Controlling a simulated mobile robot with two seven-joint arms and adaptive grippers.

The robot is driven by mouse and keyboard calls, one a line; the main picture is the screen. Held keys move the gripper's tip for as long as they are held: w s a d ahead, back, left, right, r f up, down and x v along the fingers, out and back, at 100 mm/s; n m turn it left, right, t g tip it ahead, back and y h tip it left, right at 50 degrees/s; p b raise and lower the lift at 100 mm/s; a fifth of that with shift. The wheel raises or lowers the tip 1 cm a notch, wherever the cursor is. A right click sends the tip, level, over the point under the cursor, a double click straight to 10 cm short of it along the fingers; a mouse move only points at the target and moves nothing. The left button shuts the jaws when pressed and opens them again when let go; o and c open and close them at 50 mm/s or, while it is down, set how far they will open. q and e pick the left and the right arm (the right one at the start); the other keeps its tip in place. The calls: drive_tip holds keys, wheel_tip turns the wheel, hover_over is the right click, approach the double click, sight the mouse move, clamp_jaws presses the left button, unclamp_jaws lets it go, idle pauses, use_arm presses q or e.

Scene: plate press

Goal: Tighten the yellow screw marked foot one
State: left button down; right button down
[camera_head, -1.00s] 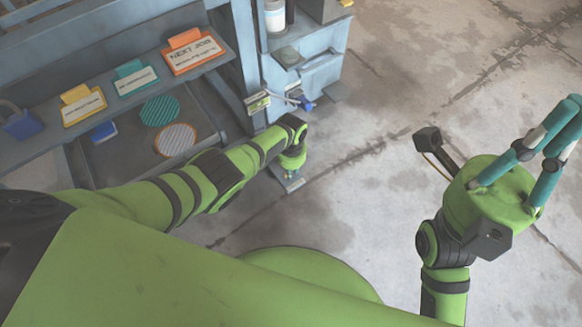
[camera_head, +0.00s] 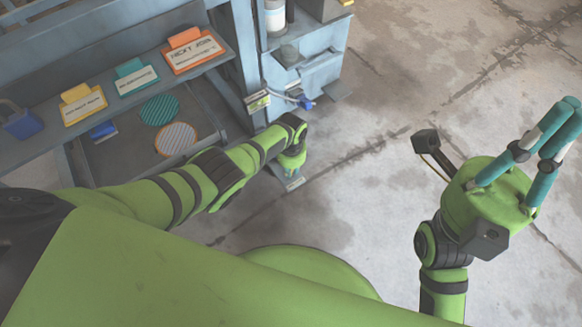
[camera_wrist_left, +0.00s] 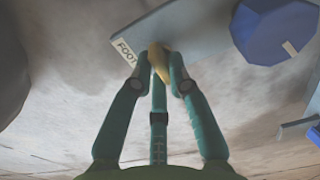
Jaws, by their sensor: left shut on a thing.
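The yellow screw (camera_wrist_left: 158,60) is in the left wrist view, between the fingertips of my left gripper (camera_wrist_left: 160,72). The gripper is shut on it, and the fingers hide part of it. A pale label (camera_wrist_left: 125,49) reading "FOOT" sits beside the screw on a grey-blue foot plate (camera_wrist_left: 190,25); the rest of its text is covered. In the head view my left arm reaches down to this foot plate (camera_head: 293,183) at the press's lower corner, and its hand hides the screw. My right gripper (camera_head: 572,120) is raised at the right, fingers apart, empty.
A blue round part (camera_wrist_left: 272,30) is close to the right of the fingers in the left wrist view. The press frame (camera_head: 245,60) and a shelf with cards (camera_head: 120,85) stand at the left. The concrete floor (camera_head: 400,80) at right is clear.

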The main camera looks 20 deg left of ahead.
use_arm(q)
drive_tip(key=c, duration=1.2)
unclamp_jaws()
wheel_tip(320, 180, up, 12)
drive_tip(key=shift+f, duration=0.1)
